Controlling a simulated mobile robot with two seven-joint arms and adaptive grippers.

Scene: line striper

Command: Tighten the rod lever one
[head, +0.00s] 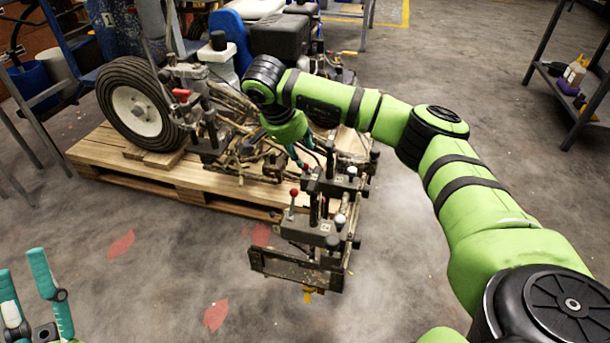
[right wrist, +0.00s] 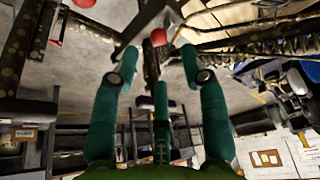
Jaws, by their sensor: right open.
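The line striper (head: 240,120) stands on a wooden pallet, with a spray-arm assembly (head: 315,225) at its near side. A lever with a red knob (head: 293,193) stands upright on this assembly; I cannot tell which lever is rod lever one. My right gripper (head: 302,158) is just above and behind the assembly, partly hidden by its arm. In the right wrist view my right gripper (right wrist: 158,68) has its teal fingers spread and empty, with a red knob (right wrist: 158,37) beyond the gap between the fingertips. My left gripper (head: 32,290) is open and empty at the lower left, away from the striper.
The wooden pallet (head: 170,188) lies under the striper. A large wheel (head: 138,110) is at its left. A shelf (head: 575,95) with bottles stands at the far right. The concrete floor (head: 130,290) is clear in front.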

